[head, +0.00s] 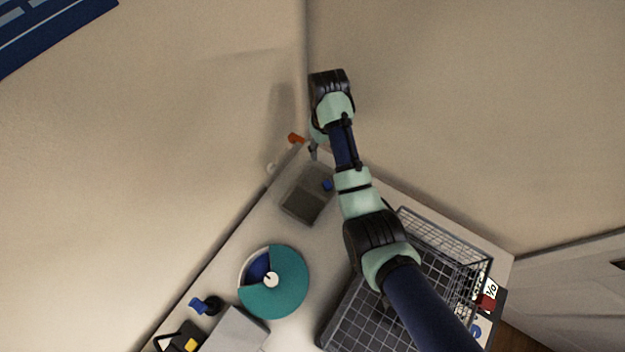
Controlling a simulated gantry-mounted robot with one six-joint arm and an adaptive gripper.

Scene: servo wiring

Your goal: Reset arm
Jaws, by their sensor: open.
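My arm reaches up from the lower right across the worktable (220,270) toward the far corner where two beige walls meet. Its wrist is bent at the top. My gripper (313,152) shows only as a small dark tip below the wrist, near the table's far corner and just above the grey bin (290,206) in the picture. The wrist hides most of it. It is open, and I see nothing held in it. A small blue piece (327,185) shows at the bin's right side, beside my forearm.
A dark wire basket (448,237) stands partly under my arm. A round teal tray (290,290) with a blue section, a grey box (236,330) and a blue-and-black part (205,305) are at lower left. An orange piece (295,138) is near the corner.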

